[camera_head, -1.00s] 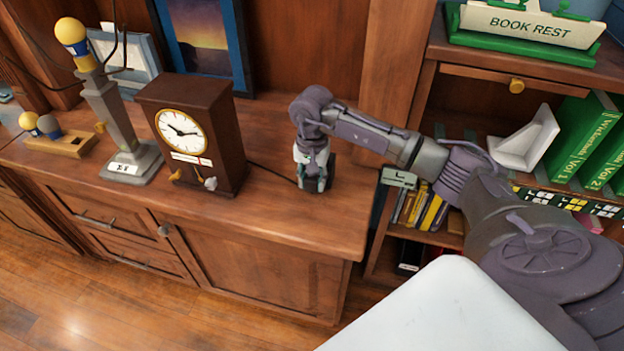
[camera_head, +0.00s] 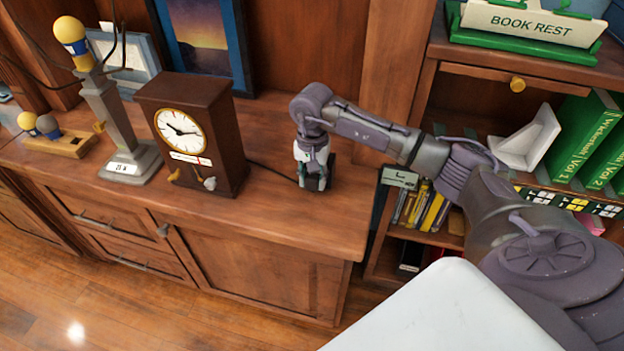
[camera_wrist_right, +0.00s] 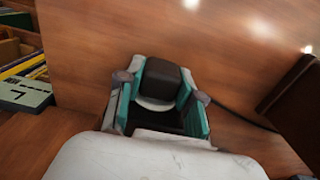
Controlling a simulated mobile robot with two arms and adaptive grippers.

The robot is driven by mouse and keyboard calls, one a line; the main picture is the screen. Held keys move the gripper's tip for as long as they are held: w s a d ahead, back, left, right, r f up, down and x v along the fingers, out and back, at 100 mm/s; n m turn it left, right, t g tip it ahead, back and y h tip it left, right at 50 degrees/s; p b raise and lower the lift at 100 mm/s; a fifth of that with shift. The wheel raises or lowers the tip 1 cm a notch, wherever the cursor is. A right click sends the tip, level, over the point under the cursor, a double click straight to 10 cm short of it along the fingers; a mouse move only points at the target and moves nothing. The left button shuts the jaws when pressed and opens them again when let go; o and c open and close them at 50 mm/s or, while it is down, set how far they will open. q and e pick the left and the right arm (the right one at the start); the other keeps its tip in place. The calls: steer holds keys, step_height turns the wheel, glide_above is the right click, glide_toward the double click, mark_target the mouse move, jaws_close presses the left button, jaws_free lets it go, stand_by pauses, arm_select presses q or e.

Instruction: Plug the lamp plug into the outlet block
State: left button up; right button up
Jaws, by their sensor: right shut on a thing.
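My right gripper (camera_head: 314,182) points down over the right end of the wooden counter. In the right wrist view its two teal-padded fingers (camera_wrist_right: 160,103) are shut on a dark, rounded block with a pale lower rim, which looks like the plug (camera_wrist_right: 162,77). A dark block, perhaps the outlet block (camera_head: 330,168), shows beside and behind the fingers, mostly hidden. I cannot tell whether plug and block are joined. A dark cord (camera_head: 268,174) runs from behind the clock toward the gripper. The lamp (camera_head: 112,120), a grey column with a yellow-and-blue bulb, stands at left. My left gripper is not in view.
A brown mantel clock (camera_head: 195,130) stands between lamp and gripper. A wooden holder with spare bulbs (camera_head: 58,143) is at far left. Framed pictures (camera_head: 202,38) lean at the back. Shelves with books (camera_head: 425,207) are right of the counter. The counter front is clear.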

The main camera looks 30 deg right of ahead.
steer(key=shift+w+d, duration=0.25)
steer(key=shift+d, duration=0.05)
steer(key=o, duration=1.2)
steer(key=shift+o, duration=0.2)
step_height(320, 180, up, 12)
